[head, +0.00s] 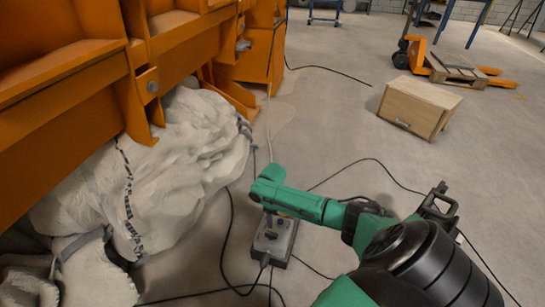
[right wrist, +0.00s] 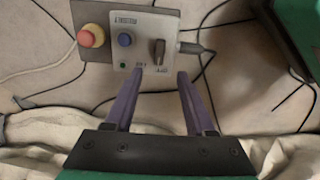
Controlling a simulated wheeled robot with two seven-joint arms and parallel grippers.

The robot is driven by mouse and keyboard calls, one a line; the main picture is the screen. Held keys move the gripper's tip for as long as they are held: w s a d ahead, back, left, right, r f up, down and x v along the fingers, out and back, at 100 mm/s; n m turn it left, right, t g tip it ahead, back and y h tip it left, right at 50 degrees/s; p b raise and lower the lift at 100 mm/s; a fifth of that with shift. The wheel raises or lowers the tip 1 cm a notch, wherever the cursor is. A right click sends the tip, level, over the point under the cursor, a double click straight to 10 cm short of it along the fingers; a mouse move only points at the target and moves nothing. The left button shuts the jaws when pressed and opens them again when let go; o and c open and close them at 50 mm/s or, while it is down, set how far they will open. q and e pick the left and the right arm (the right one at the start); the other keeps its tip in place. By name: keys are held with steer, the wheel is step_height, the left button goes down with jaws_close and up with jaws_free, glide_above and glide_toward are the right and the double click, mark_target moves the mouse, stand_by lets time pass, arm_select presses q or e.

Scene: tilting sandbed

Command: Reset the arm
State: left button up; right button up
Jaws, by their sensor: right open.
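A control box (head: 274,240) sits low on the floor in the head view. In the right wrist view its pale panel (right wrist: 143,45) carries a blue button (right wrist: 124,40), a black rotary switch (right wrist: 158,50) and a small green light or button (right wrist: 123,65). A red emergency button (right wrist: 91,35) on a yellow base is beside the panel. My right gripper (head: 269,222) is over the box, and in the right wrist view its purple fingers (right wrist: 160,78) are apart with nothing held between them. Contact with the panel cannot be told. My left gripper is not in view.
A large orange machine (head: 75,65) with a bulky pale wrapped mass (head: 175,175) fills the left. Black cables (head: 228,235) run over the floor around the box. A wooden cabinet (head: 418,105) and an orange pallet truck (head: 420,50) stand at the back right. Open floor lies between.

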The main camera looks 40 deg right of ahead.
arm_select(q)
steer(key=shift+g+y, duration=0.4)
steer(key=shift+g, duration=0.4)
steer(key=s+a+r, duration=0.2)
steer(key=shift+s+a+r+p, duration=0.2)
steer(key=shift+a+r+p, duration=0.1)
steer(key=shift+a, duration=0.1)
arm_select(e)
step_height(320, 180, up, 2)
steer(key=shift+r, duration=0.15)
